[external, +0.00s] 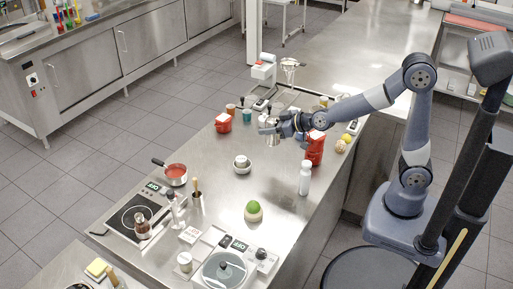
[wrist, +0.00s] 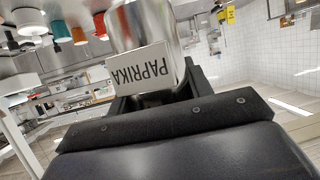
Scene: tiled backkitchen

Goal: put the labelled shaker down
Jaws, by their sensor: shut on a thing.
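The labelled shaker (wrist: 143,25) is a shiny metal cylinder with a white label reading PAPRIKA, shown upside down in the wrist view. My gripper (external: 275,126) is shut on it. In the external view the shaker (external: 267,124) shows at the tip of my gripper, over the far half of the steel counter (external: 225,195). The picture does not clearly show whether its base touches the counter. The dark jaws hide part of the shaker in the wrist view.
A red container (external: 315,149) stands close to the right of my gripper, with a white bottle (external: 305,178) nearer. A smaller red container (external: 223,122) and a teal cup (external: 247,116) stand to the left. Stacked bowls (external: 242,165) stand nearer. Bare counter lies around the bowls.

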